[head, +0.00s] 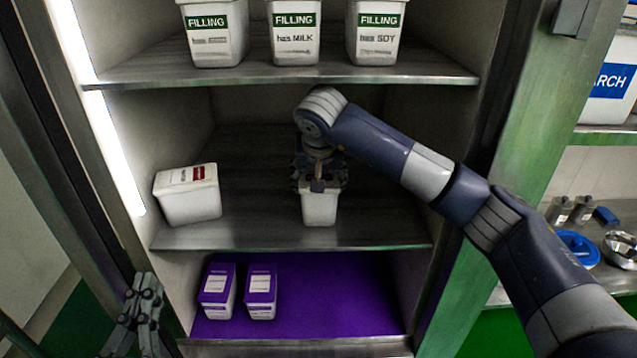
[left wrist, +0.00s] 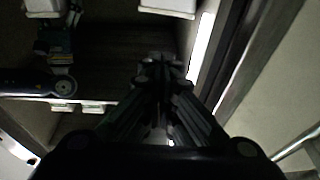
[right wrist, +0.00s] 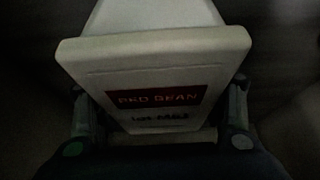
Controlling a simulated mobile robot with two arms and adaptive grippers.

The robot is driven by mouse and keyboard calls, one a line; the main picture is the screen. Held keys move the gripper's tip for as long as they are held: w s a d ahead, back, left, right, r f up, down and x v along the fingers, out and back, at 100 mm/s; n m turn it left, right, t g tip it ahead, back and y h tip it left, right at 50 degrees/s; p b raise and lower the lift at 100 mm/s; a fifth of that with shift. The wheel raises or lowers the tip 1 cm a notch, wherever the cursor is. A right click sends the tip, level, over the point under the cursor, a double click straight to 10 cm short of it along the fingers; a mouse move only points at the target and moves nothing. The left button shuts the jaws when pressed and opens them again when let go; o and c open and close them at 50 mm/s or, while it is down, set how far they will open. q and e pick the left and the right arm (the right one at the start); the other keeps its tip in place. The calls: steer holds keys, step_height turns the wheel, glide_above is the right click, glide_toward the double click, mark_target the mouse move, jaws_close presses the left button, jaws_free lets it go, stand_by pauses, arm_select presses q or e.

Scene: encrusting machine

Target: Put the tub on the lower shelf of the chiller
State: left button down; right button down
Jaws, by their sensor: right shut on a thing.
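The white tub (head: 319,208) is in my right gripper (head: 319,183), inside the chiller over the grey middle shelf (head: 375,230). I cannot tell whether its base touches that shelf. In the right wrist view the tub's lid (right wrist: 155,48) and dark red label (right wrist: 156,99) face the camera, with a finger on each side. Another white tub (head: 190,203) with a red label stands left on the same shelf. My left gripper (head: 143,290) is empty, outside the chiller at lower left; its fingers (left wrist: 162,65) are together in the left wrist view.
The upper shelf (head: 280,72) holds several FILLING tubs. The purple chiller bottom (head: 340,295) holds two purple-topped tubs (head: 217,283) (head: 261,285) at left; its right side is clear. The chiller's right post (head: 535,140) stands close beside my right arm.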

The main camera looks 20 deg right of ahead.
arm_select(q)
steer(key=shift+s+d+r+t+h, duration=0.15)
steer(key=shift+r+t, duration=0.1)
steer(key=shift+r, duration=0.25)
steer(key=shift+s+a+r+t+h, duration=0.1)
steer(key=shift+s+r+t, duration=0.15)
steer(key=shift+r, duration=0.3)
steer(key=shift+s+d+r+t+h, duration=0.15)
steer(key=shift+r+t, duration=0.15)
steer(key=shift+r, duration=0.2)
steer(key=shift+a, duration=0.1)
arm_select(e)
steer(key=shift+f, duration=0.15)
steer(key=shift+c, duration=1.8)
jaws_free()
steer(key=shift+s+f, duration=0.1)
steer(key=shift+f, duration=0.05)
